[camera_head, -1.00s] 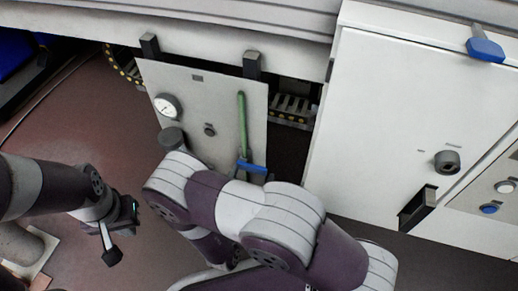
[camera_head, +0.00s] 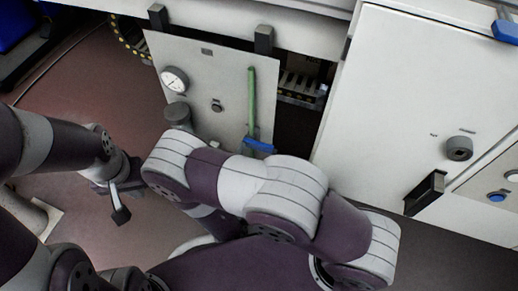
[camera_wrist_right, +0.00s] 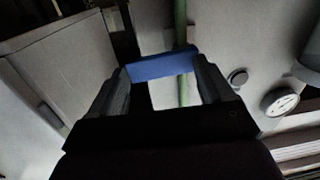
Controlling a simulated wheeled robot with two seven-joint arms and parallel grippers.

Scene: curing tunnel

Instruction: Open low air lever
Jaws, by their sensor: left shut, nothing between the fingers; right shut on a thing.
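The low air lever is a blue handle (camera_head: 260,146) at the lower end of a vertical green pipe (camera_head: 251,100) on a pale panel. It lies crosswise to the pipe. In the right wrist view the blue handle (camera_wrist_right: 160,66) spans between the two dark fingers of my right gripper (camera_wrist_right: 162,75), which is shut on it. The green pipe (camera_wrist_right: 181,25) shows behind it. My left gripper (camera_head: 120,205) is shut and empty, in the air left of the panel.
The panel (camera_head: 215,60) also carries a round gauge (camera_head: 174,80) and a dark knob (camera_head: 217,105). A white cabinet (camera_head: 400,100) with a black handle (camera_head: 424,193) stands at the right. Another blue handle (camera_head: 505,29) shows at the top right. Reddish floor is open at the left.

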